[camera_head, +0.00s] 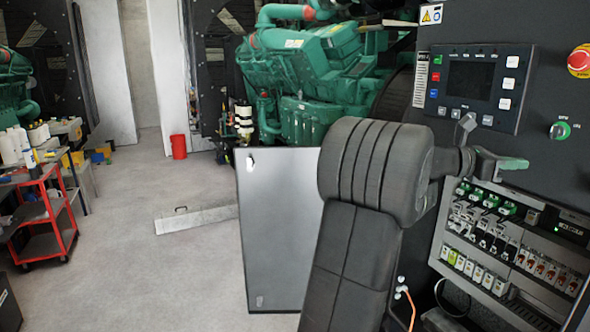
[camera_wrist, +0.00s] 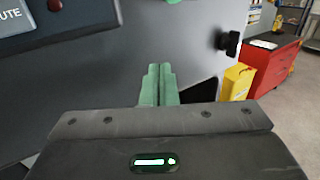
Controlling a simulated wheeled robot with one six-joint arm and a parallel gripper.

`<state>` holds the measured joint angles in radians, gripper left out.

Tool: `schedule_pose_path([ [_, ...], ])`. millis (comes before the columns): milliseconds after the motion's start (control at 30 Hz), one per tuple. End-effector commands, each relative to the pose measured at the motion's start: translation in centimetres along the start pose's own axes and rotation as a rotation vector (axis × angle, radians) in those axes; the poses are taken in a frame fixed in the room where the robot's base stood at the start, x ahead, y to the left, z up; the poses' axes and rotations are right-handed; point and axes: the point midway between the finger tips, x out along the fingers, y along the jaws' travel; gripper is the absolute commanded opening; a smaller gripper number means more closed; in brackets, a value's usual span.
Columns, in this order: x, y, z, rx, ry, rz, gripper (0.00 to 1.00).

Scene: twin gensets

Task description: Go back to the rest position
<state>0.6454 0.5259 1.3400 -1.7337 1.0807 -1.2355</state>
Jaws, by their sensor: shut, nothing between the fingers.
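My gripper (camera_wrist: 159,72) shows in the wrist view with its two green fingers together and nothing between them. In the head view my gripper (camera_head: 512,164) is at the right, in front of the dark control panel (camera_head: 545,90). It is below the panel's screen unit and above the rows of breakers. My dark arm rises from the bottom and bends toward the panel. Whether the fingertips touch the panel cannot be told.
An open grey cabinet door (camera_head: 280,230) stands left of my arm. An emergency stop button (camera_head: 580,61) is at upper right. A green genset (camera_head: 310,70) is behind. A red cart (camera_head: 45,225) stands at left. The floor between is mostly clear.

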Motion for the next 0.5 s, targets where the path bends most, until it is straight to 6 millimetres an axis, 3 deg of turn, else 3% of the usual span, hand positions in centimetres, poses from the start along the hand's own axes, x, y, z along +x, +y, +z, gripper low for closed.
schedule_pose_path([
  [300, -6.4, -1.3, -0.2, 0.002, -0.001, 0.003, 0.00],
  [500, -9.3, -2.0, -0.2, 0.002, 0.000, 0.003, 0.00],
])
